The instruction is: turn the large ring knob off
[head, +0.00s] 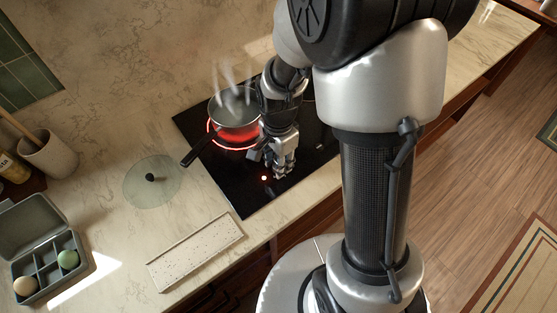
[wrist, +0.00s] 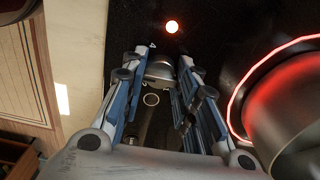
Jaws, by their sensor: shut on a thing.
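The large ring knob (wrist: 160,71) is a silvery, rounded knob on the black cooktop (head: 232,192). In the wrist view it sits between the fingertips of my gripper (wrist: 164,60), which is shut on it. In the head view my gripper (head: 282,168) reaches down to the front part of the cooktop and hides the knob. A red indicator light (wrist: 172,27) is lit close to the knob. The burner ring (wrist: 237,101) glows red under a steaming pan (head: 235,111), to the right of my gripper in the wrist view.
The pan's dark handle (head: 196,151) points toward the front left. A glass lid (head: 167,190), a speckled tray (head: 196,252), a divided box (head: 45,255) with two balls and a utensil crock (head: 49,155) stand on the counter to the left.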

